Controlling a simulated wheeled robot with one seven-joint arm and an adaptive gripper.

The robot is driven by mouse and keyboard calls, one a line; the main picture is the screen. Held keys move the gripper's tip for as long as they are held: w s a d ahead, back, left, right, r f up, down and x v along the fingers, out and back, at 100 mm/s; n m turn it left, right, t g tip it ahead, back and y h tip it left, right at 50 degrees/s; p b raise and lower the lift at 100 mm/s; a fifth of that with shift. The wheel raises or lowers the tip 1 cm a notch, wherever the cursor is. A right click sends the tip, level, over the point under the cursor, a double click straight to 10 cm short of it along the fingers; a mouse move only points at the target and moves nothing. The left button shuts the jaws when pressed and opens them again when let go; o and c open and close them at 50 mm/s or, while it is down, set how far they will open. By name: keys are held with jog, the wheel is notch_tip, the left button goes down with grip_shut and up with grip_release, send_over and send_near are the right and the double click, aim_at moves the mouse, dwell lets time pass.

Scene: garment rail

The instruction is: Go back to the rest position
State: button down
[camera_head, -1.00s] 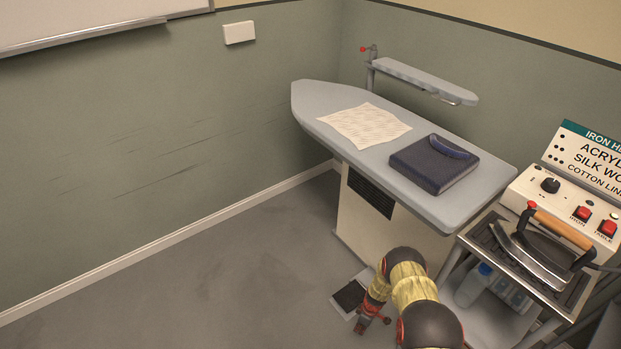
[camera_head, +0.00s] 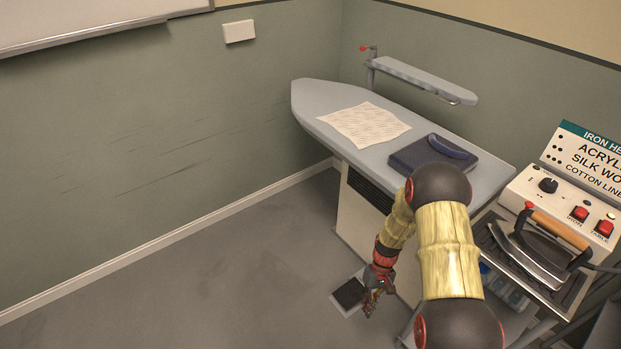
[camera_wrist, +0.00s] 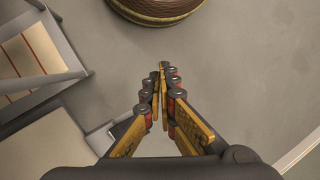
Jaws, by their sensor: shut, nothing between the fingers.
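My gripper (camera_head: 371,301) hangs low over the floor in front of the ironing table, above a dark pad on a pale plate. It points downward at the end of my bent arm. In the wrist view my gripper (camera_wrist: 160,68) has its fingertips together with nothing between them. It is clear of the table and of everything on it.
An iron (camera_head: 540,250) rests on a stand at right, near my arm. Floor at left (camera_head: 200,290) is free. A round brown object (camera_wrist: 155,8) shows in the wrist view.

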jog(key=s+r+m+t+p, duration=0.1)
jog(key=s+r+t, duration=0.2)
jog(key=r, duration=1.5)
jog(key=s+r+t+h+p, duration=0.1)
jog(key=s+r+t+p, duration=0.1)
jog(key=s+r, duration=0.8)
jog(key=s+a+r+m+t+p, duration=0.1)
jog(key=s+r+t, duration=0.3)
jog(key=r, duration=2.4)
jog(key=shift+s+m+t+h+p, duration=0.3)
jog(key=shift+s+p, duration=0.25)
jog(key=shift+s, duration=0.6)
